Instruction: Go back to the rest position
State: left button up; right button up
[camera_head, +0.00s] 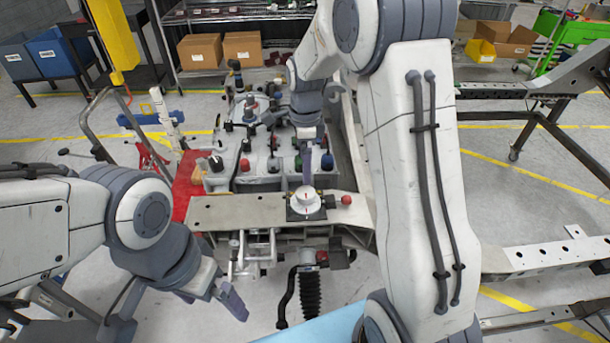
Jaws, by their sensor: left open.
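My left gripper (232,300) hangs at the lower left, in front of the chassis fixture (240,208). Its fingers point down and to the right, and it is open and empty. My right arm crosses the middle of the view, and its gripper (308,165) points down over the fixture, just above a white round part (306,203) on a dark square plate. I cannot tell whether the right gripper touches anything or whether its fingers are apart.
A black ribbed damper (309,292) hangs at the fixture's front. A red panel (187,188) and a metal handle frame (95,125) stand at its left. Cardboard boxes (200,51) sit on a rear shelf. Metal frame rails (545,255) lie at the right.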

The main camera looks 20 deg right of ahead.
aim_at(305, 191)
jog(key=shift+r, duration=0.3)
notch_tip(305, 191, down, 10)
jog(key=shift+s+f+p, duration=0.1)
jog(key=shift+f+p, duration=0.1)
jog(key=shift+p, duration=0.75)
jog(key=shift+f+n, duration=0.1)
jog(key=shift+n, duration=0.2)
